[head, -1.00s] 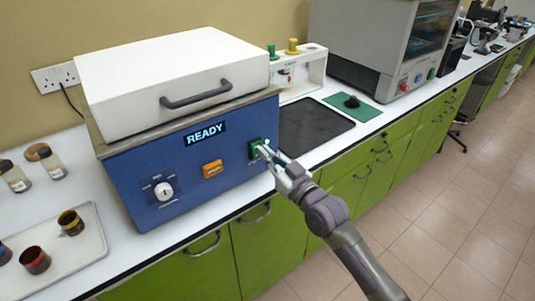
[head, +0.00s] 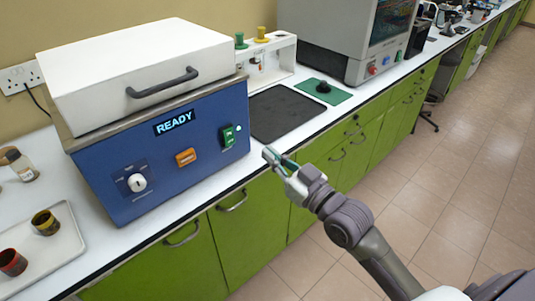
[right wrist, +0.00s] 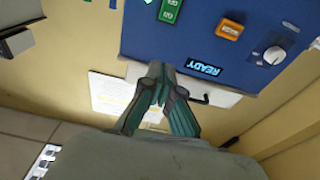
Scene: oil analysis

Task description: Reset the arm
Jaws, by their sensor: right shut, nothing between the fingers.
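My right gripper (head: 270,157) is shut and empty. In the head view it hangs in front of the counter's front edge, apart from the blue machine (head: 205,170). It also shows in the right wrist view (right wrist: 158,70), with its fingertips together. The machine has a closed white lid (head: 140,72), a display reading READY (head: 174,122), an orange button (head: 186,157), a white knob (head: 137,182) and a green switch (head: 228,136). In the right wrist view the panel (right wrist: 180,30) appears upside down. My left gripper is in neither view.
A tray (head: 60,262) with small cups stands at the left on the white counter. A black mat (head: 290,113), a white rack (head: 268,55) and a grey cabinet (head: 340,35) are to the right of the machine. The floor (head: 440,190) at the right is clear.

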